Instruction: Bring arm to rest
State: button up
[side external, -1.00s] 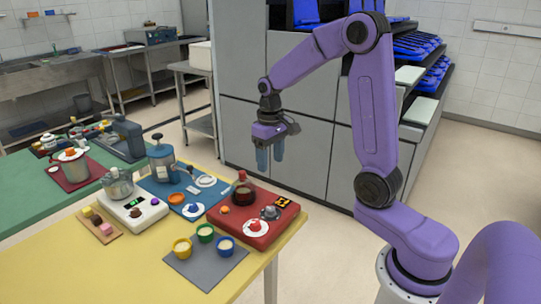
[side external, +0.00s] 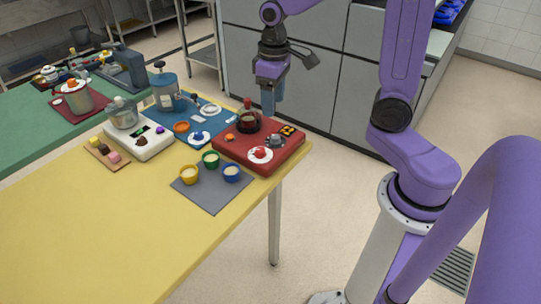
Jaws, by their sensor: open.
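My gripper (side external: 268,112) hangs pointing down from my purple arm, with blue fingers. It is seen nearly edge-on, so one finger largely covers the other; nothing shows held between them. It appears just behind the far right part of the yellow table (side external: 120,235), in front of the grey cabinets (side external: 315,85). The fingertips show just above and right of the dark-red pot (side external: 248,122) on the red block (side external: 285,157); I cannot tell the exact depth between them. No contact is visible.
A grey mat (side external: 213,200) holds yellow, green and blue cups. A white scale-like unit (side external: 150,148), a blue mat (side external: 165,118) and a green table (side external: 40,140) stand further left.

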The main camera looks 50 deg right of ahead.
jog(key=s+a+n, duration=0.2)
jog(key=s+n, duration=0.2)
jog(key=s, duration=0.6)
jog(key=s+a+n, duration=0.3)
jog(key=s+n, duration=0.2)
jog(key=s, duration=0.6)
jog(key=shift+a+f, duration=0.2)
jog(key=shift+a, duration=0.15)
